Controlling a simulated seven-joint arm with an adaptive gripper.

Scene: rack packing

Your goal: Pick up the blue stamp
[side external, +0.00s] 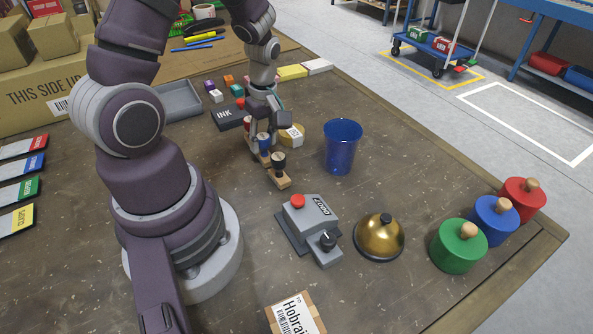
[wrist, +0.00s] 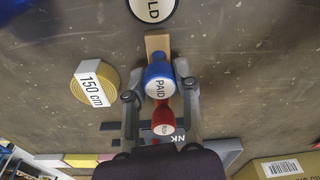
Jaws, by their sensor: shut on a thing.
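The blue stamp (side external: 264,141) stands in a row on a wooden rack (side external: 283,181), between a black stamp (side external: 279,160) and a red stamp (side external: 249,124). In the wrist view the blue stamp (wrist: 158,78) has a round white top reading PAID. My gripper (wrist: 159,90) is shut on the blue stamp, one finger on each side of it. In the side view my gripper (side external: 263,133) comes down over the rack and partly hides the stamps. The red stamp (wrist: 163,119) lies between my fingers' bases in the wrist view, and the black stamp's HOLD top (wrist: 153,8) is at the upper edge.
A yellow tape roll (side external: 292,136) and a blue cup (side external: 342,148) stand to the right of the rack. A dark ink pad (side external: 228,118) lies behind left. A grey device (side external: 310,228) and a brass bell (side external: 378,238) stand in front.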

